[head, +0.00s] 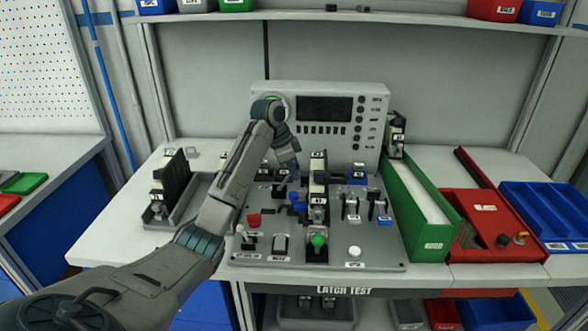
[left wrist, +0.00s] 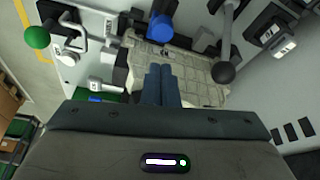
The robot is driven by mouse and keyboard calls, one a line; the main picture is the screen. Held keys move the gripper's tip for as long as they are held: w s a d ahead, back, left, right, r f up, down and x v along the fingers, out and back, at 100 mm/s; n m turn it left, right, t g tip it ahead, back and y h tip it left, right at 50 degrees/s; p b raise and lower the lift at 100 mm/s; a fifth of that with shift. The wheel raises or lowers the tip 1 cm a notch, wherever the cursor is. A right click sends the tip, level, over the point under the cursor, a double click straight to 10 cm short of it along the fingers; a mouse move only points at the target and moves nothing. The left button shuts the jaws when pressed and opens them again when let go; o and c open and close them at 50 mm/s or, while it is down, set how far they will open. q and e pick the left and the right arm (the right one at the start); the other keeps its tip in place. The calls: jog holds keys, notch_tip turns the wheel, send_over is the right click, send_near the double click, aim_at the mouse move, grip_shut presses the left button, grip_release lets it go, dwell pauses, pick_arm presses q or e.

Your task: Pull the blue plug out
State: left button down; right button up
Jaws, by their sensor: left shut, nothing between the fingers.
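A blue round-ended piece (head: 298,200) that looks like the plug sits on the grey test panel (head: 370,255), just left of the upright black-and-white unit (head: 318,187). In the left wrist view a blue cylinder (left wrist: 160,27) stands beyond the fingertips, beside a pale ribbed block; it appears to be the same piece. My left gripper (left wrist: 161,72) is shut and empty, its fingers over the pale ribbed block (left wrist: 195,75). A gap shows between the fingertips and the blue cylinder. In the head view the left gripper (head: 288,170) points down behind the blue piece. My right gripper is out of view.
A green ball knob (head: 318,240), a red button (head: 254,220) and several small levers (head: 350,205) crowd the panel. A dark ball lever (left wrist: 223,72) stands right of the fingers. A display console (head: 325,108) rises behind. A green-sided bin (head: 415,205) is at the right.

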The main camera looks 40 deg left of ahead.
aim_at(292, 192)
pick_arm(q)
jog(key=p+x, duration=0.1)
jog(key=x, duration=0.4)
jog(key=shift+w+d+f, duration=0.1)
jog(key=shift+w+f, duration=0.2)
jog(key=shift+f, duration=0.4)
jog(key=a+p, duration=0.1)
jog(key=s+a+p, duration=0.1)
jog(key=shift+s+a+r, duration=0.15)
jog(key=shift+s+a, duration=0.15)
jog(key=shift+a, duration=0.1)
